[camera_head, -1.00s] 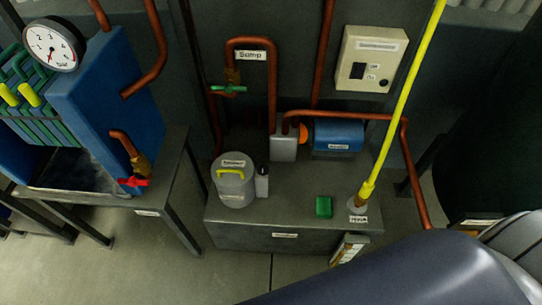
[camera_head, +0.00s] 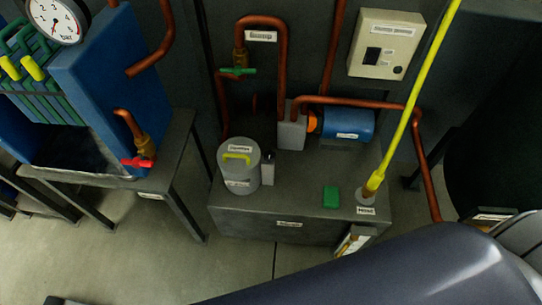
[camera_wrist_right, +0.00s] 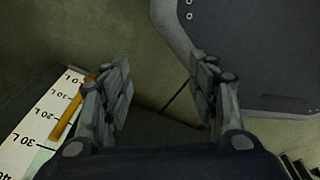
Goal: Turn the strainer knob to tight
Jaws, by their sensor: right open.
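The strainer (camera_head: 239,172) is a grey labelled cylinder on the left part of the tank top in the head view. Its yellow knob (camera_head: 237,157) is a bar across the lid, lying roughly left to right. The small lettering on the strainer is too blurred to read. My right gripper (camera_wrist_right: 160,90) is open and empty in the right wrist view, with its two fingers wide apart over the floor. The strainer does not show in the wrist view. My left gripper is not in view.
The tank (camera_head: 290,228) carries a green block (camera_head: 331,197), a blue motor (camera_head: 348,124) and a yellow pole (camera_head: 405,120). A litre scale (camera_wrist_right: 40,125) stands left of my right fingers. A blue unit on a stand (camera_head: 180,150) is at left, with floor between.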

